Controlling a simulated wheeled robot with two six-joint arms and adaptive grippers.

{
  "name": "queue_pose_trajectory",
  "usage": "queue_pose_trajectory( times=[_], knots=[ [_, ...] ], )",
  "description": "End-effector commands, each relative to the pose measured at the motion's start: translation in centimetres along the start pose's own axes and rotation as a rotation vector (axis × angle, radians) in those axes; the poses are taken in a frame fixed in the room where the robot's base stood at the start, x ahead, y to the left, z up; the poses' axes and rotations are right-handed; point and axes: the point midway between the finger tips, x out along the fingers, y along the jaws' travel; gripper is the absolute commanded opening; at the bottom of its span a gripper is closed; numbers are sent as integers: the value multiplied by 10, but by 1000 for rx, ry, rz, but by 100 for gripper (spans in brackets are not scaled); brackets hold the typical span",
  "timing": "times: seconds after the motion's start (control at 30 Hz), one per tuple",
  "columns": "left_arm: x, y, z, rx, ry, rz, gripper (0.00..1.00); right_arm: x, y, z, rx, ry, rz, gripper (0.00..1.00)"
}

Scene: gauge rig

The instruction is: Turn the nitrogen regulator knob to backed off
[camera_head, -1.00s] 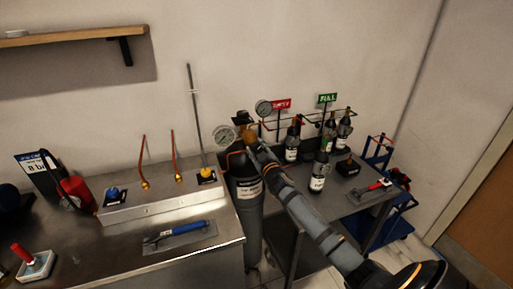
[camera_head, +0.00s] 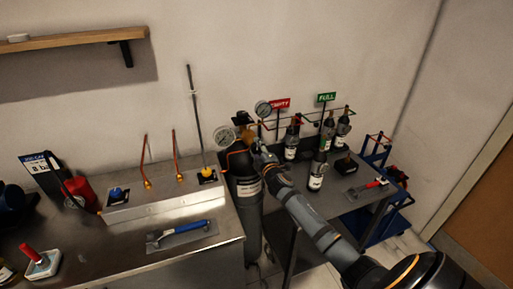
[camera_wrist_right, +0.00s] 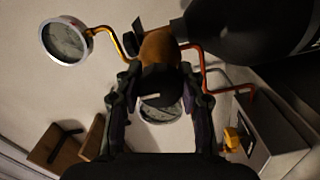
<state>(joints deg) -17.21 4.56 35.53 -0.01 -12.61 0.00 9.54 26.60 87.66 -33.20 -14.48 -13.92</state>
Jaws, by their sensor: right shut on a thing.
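The dark gas cylinder (camera_head: 247,197) stands between the steel bench and the side table. Its brass regulator body (camera_wrist_right: 158,48) with round gauges (camera_head: 225,135) is at the top. My right gripper (camera_head: 257,148) is at the regulator. In the right wrist view, the dark round knob (camera_wrist_right: 158,84) with a pale mark on its face sits between the two fingers, which are shut on it. One gauge (camera_wrist_right: 66,40) shows at upper left and another (camera_wrist_right: 160,111) behind the knob; their readings are too small to tell. My left gripper is not in view.
A blue cart (camera_head: 385,225) stands at the right.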

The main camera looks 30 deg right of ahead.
Motion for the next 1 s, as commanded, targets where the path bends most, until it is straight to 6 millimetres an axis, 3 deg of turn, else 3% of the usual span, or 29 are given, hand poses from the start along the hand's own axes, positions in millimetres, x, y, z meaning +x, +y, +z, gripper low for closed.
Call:
queue_pose_trajectory(
  times=[0.67, 0.7, 0.83, 1.0],
  knots=[
    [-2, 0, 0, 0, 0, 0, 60, 0, 0, 0, -57, 0, 0, 7],
    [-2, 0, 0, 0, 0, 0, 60, 0, 0, 0, -56, 0, 0, 44],
    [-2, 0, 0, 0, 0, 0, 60, 0, 0, 0, -56, 0, 0, 62],
    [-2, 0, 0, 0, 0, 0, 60, 0, 0, 0, -55, 0, 0, 63]
  ],
)
